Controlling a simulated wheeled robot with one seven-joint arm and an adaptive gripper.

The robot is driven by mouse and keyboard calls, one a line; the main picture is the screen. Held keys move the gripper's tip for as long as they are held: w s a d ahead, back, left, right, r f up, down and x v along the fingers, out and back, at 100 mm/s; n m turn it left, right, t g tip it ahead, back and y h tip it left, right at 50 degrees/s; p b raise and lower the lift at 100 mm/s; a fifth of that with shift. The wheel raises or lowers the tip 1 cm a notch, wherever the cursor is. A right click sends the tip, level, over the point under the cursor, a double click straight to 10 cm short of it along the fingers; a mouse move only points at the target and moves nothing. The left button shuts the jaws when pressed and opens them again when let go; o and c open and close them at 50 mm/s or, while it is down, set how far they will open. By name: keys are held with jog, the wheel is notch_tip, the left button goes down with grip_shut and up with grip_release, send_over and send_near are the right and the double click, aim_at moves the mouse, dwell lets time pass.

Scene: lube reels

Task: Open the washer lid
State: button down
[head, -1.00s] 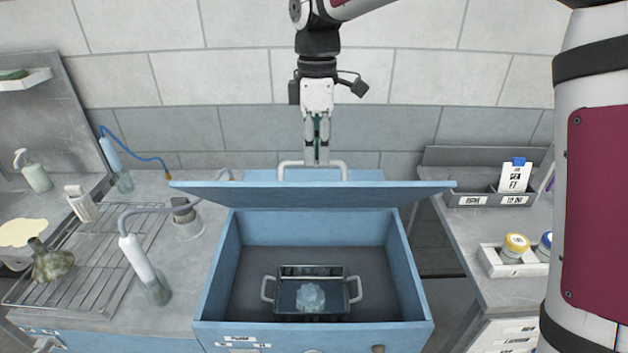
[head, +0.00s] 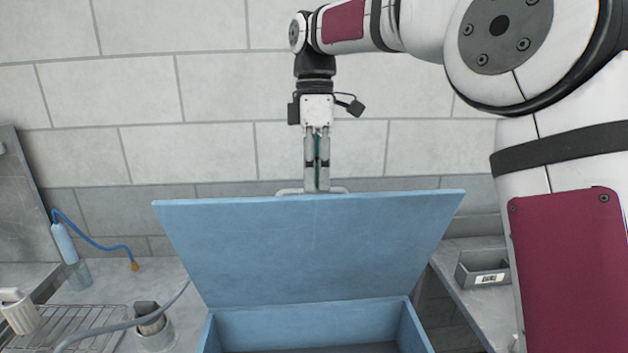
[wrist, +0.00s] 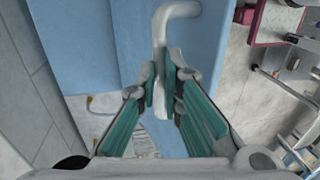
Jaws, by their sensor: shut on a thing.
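The blue washer lid (head: 310,245) stands raised in the head view, tilted up from the back of the washer, its inner face toward the camera. The blue washer box (head: 300,325) shows only its upper part at the bottom edge. The pale lid handle (head: 288,191) is at the lid's top edge, partly hidden behind the lid. My gripper (head: 317,186) is at the middle of this handle, shut on it. In the wrist view, my gripper (wrist: 163,105) has its teal-lined fingers on either side of the handle (wrist: 178,12).
A tiled wall (head: 205,85) stands close behind the lid. On the left are a wire rack (head: 70,325), a blue bottle with a hose (head: 64,243) and a holder (head: 152,325). A grey bin (head: 484,268) sits on the right counter.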

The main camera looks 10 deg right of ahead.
jog(key=shift+w+d+f, duration=0.15)
jog(key=shift+w+f, duration=0.05)
jog(key=shift+f, duration=0.35)
jog(key=shift+w+d+f, duration=0.1)
jog(key=shift+w+f, duration=0.1)
jog(key=shift+f, duration=0.35)
jog(key=c, duration=1.3)
grip_release()
jog(key=shift+w+f, duration=0.15)
jog(key=shift+w, duration=0.05)
jog(key=shift+c, duration=0.2)
jog(key=c, duration=0.3)
jog(key=shift+a+r, duration=0.15)
jog(key=shift+r, duration=0.15)
jog(key=r, duration=0.2)
jog(key=w+r, duration=0.1)
jog(key=r, duration=0.4)
jog(key=shift+w, duration=0.25)
